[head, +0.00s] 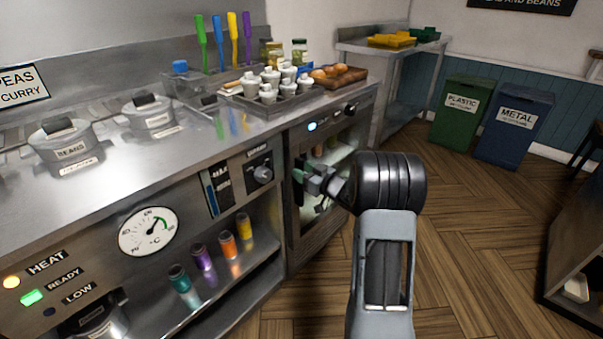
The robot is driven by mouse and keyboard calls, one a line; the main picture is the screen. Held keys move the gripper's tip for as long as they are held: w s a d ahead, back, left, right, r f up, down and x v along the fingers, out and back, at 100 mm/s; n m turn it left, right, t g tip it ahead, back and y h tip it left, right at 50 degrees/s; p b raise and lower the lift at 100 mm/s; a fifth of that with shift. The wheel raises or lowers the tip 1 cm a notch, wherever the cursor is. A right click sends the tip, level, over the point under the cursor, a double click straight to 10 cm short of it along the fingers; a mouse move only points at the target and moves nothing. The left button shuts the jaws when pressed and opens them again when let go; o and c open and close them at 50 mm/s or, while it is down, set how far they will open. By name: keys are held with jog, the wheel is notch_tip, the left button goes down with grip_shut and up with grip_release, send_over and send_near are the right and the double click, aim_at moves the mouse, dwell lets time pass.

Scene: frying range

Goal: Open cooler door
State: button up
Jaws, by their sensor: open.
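The cooler (297,247) is built in under the right end of the steel counter. Its framed glass door appears closed, and shelves with items show dimly behind the glass. A small blue light (312,126) glows above the door. My gripper (304,177) is open in front of the left part of the door, close to its left edge. My gripper and wrist cover part of the door, and I cannot make out the handle clearly. Whether the fingers touch the door or handle cannot be told.
The steel counter (215,130) carries lidded pots and a tray (292,108) of white cups. An open shelf left of the cooler holds several coloured bottles. A green bin (458,120) and a blue bin (513,138) stand at the back. Wood floor (470,240) is clear at right.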

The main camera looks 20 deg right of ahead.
jog(key=shift+w+a, duration=0.2)
jog(key=shift+w, duration=0.15)
jog(key=shift+c, duration=0.4)
grip_shut()
